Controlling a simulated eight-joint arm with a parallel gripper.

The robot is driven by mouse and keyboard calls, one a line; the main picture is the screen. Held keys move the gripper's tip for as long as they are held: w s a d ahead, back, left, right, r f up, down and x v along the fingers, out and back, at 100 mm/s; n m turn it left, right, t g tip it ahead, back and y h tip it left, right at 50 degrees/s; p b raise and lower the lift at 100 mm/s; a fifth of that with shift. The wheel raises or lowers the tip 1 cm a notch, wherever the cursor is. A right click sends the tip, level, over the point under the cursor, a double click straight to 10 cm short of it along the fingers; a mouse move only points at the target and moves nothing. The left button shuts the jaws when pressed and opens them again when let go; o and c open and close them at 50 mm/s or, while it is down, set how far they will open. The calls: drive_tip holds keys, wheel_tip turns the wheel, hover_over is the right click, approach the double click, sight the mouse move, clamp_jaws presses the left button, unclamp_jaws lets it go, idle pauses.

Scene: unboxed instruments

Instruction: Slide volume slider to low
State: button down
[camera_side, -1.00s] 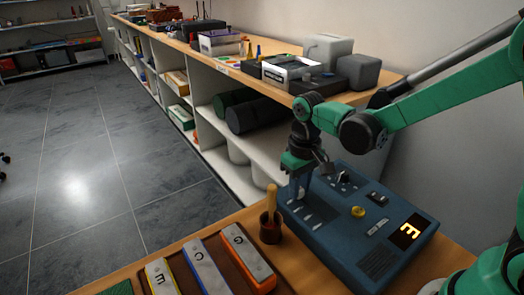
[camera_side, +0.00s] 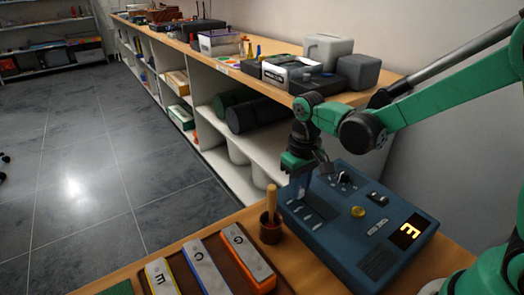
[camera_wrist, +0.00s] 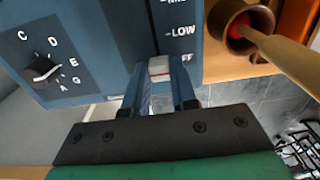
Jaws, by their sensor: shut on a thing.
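The blue instrument box (camera_side: 345,240) lies on the wooden table with its controls facing up. In the wrist view its panel (camera_wrist: 95,60) shows a dark slider track with MID, LOW and OFF labels. The volume slider's pale knob (camera_wrist: 159,66), with a red line on it, sits beside the OFF label, below LOW in the picture. My gripper (camera_wrist: 161,74) is shut on this knob, one finger on each side. In the side view my gripper (camera_side: 299,194) reaches down to the box's left part, and its fingers hide the knob.
A brown cup (camera_side: 270,230) with a wooden stick stands just left of the box; it also shows close by in the wrist view (camera_wrist: 222,24). A tray of lettered bars (camera_side: 215,262) lies farther left. A dial (camera_wrist: 43,69) with letters is on the panel.

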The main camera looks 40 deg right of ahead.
sight(307, 204)
drive_tip(key=shift+s, duration=1.3)
drive_tip(key=c, duration=0.7)
unclamp_jaws()
drive_tip(key=shift+r, duration=0.1)
drive_tip(key=shift+r, duration=2.7)
drive_tip(key=shift+s+d+r+t, duration=0.35)
drive_tip(key=shift+s+r+t, duration=0.25)
drive_tip(key=shift+t, duration=0.6)
drive_tip(key=shift+s+d+r+t, duration=0.45)
drive_tip(key=shift+s+t, duration=0.35)
drive_tip(key=shift+t, duration=0.4)
drive_tip(key=shift+s+d+r+t, duration=0.3)
drive_tip(key=shift+s+r+t, duration=0.3)
drive_tip(key=shift+t, duration=0.6)
